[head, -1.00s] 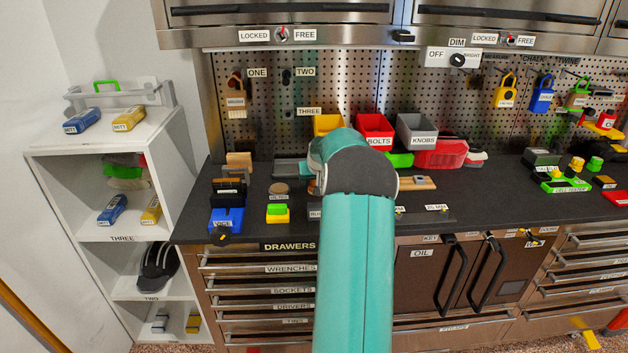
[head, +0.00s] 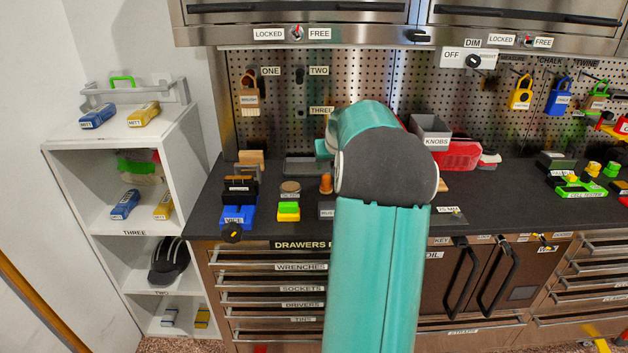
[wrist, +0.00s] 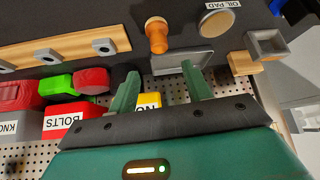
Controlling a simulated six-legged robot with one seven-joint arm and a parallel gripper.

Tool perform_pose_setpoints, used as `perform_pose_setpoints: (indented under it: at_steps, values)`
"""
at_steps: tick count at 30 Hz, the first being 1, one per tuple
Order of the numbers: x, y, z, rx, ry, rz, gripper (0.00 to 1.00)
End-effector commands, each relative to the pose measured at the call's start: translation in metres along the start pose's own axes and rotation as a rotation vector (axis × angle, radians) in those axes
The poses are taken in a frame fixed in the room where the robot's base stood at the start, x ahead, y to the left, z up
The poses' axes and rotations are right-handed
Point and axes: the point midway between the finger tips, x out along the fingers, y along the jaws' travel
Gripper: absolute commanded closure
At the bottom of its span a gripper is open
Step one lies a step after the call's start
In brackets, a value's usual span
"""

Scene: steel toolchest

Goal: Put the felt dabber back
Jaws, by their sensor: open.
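An orange, peg-like piece with a wider round end, which looks like the felt dabber (head: 326,183), stands on the dark worktop just left of my arm. In the wrist view the dabber (wrist: 156,36) is beyond the fingertips, roughly in line with the gap between them. My gripper (wrist: 160,70) is open and empty, apart from the dabber. In the head view my own arm hides most of the gripper. The round oil pad (head: 290,187) is left of the dabber; it also shows in the wrist view (wrist: 217,22).
A shallow grey tray (head: 300,167) lies behind the dabber. A blue vice (head: 238,214) and a green-yellow block (head: 288,211) are to the left. The wrist view shows a wooden rack (wrist: 60,47) and the red bolts bin (wrist: 70,117). My arm hides the worktop's middle.

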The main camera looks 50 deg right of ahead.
Motion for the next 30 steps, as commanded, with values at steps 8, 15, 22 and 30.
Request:
perform_pose_setpoints:
  at_steps: [8, 15, 22, 30]
  values:
    - [-0.01, -0.019, 0.001, -0.021, -0.003, -0.008, 0.51]
    - [-0.085, -0.144, 0.033, -0.166, -0.027, -0.064, 0.51]
    - [-0.172, -0.246, 0.114, -0.311, -0.052, -0.131, 0.51]
    - [-0.256, -0.302, 0.235, -0.455, -0.072, -0.232, 0.51]
